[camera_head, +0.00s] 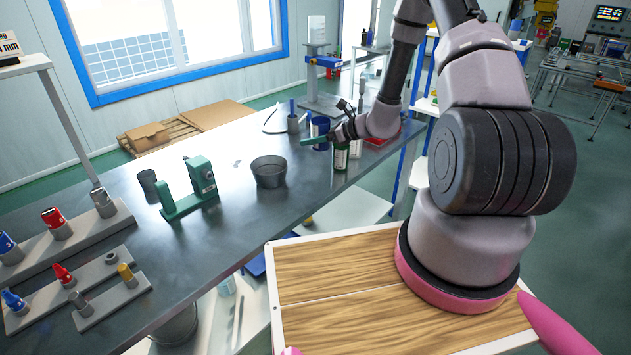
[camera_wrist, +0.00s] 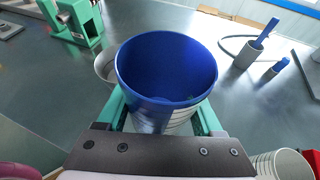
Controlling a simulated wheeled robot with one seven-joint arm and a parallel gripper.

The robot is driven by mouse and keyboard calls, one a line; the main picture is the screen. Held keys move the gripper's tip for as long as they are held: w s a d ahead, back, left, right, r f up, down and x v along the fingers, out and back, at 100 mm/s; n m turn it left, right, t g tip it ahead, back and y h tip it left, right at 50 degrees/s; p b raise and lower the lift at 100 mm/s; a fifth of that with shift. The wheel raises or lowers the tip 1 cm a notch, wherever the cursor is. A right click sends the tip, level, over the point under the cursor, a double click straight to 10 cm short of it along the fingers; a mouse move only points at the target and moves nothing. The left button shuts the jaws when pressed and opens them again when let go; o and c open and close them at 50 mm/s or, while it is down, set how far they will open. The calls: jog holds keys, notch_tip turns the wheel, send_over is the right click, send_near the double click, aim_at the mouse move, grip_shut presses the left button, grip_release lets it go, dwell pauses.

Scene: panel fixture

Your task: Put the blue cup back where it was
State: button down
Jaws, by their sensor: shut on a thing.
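The blue cup (camera_head: 320,128) is upright over the far right part of the grey metal table. In the wrist view the blue cup (camera_wrist: 165,68) fills the middle, and I look down into its empty inside. My gripper (camera_wrist: 160,112) is shut on it, with a green finger on each side of its wall. In the head view my gripper (camera_head: 322,139) is partly hidden by my wrist. A pale ribbed surface shows below the blue rim; I cannot tell if it belongs to the cup. The cup's base is hidden, so I cannot tell if it touches the table.
A grey pot (camera_head: 269,173) and a green fixture (camera_head: 189,190) stand to the left. A small grey holder (camera_head: 293,123) with a blue pen is close behind. Green-labelled containers (camera_head: 341,156) and a red tray (camera_head: 383,137) are at the right. Bare table lies between pot and holder.

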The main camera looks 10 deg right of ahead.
send_over(310, 177)
jog(key=shift+n+g+y, duration=0.3)
jog(key=shift+n+g, duration=0.1)
notch_tip(310, 177, down, 7)
jog(key=shift+r, duration=0.1)
jog(key=shift+f, duration=2.4)
jog(key=shift+c, duration=0.2)
grip_release()
jog(key=shift+f, duration=0.1)
